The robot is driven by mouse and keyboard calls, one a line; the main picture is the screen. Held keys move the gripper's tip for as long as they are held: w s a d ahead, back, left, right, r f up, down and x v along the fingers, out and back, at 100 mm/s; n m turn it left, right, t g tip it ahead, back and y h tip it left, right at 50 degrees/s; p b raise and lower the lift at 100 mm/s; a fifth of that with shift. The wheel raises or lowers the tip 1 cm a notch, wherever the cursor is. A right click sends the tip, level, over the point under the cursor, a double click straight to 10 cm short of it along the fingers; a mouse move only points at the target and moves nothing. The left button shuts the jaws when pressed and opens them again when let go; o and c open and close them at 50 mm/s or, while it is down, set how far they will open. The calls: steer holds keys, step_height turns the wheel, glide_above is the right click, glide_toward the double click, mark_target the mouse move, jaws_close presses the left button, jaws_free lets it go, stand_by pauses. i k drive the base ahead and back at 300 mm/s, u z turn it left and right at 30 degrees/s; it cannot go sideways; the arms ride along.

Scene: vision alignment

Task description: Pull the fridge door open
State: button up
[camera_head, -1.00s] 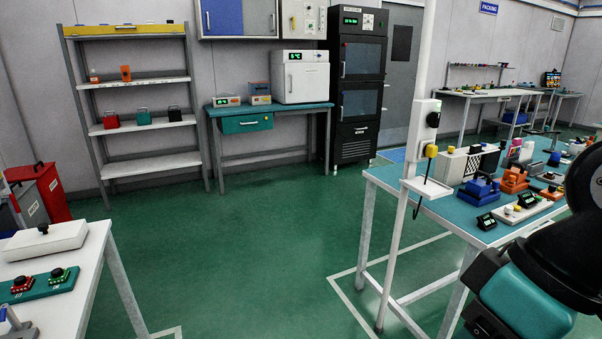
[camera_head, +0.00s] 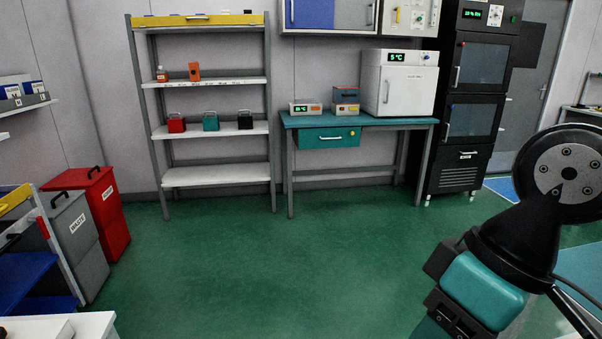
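The small white fridge (camera_head: 410,90) stands on the right part of the teal-topped bench (camera_head: 300,122) at the back wall. A green "5°C" display shows on its top panel. Its front door is closed, and a vertical handle (camera_head: 388,92) is near the door's left edge. My arm shows at the right of the picture, in front of the room and well apart from the fridge. My gripper's fingers are not in view.
A tall black cabinet (camera_head: 466,128) stands right of the bench. A shelf rack (camera_head: 214,178) is to its left. Red (camera_head: 112,215) and grey (camera_head: 66,240) bins stand at left. A white table corner (camera_head: 95,325) is at lower left. The green floor (camera_head: 270,250) ahead is clear.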

mark_target(405, 90)
steer(key=u, duration=0.1)
steer(key=i, duration=2.05)
steer(key=z, duration=0.25)
steer(key=i, duration=2.05)
steer(key=z, duration=0.55)
steer(key=i, duration=1.5)
steer(key=z, duration=0.3)
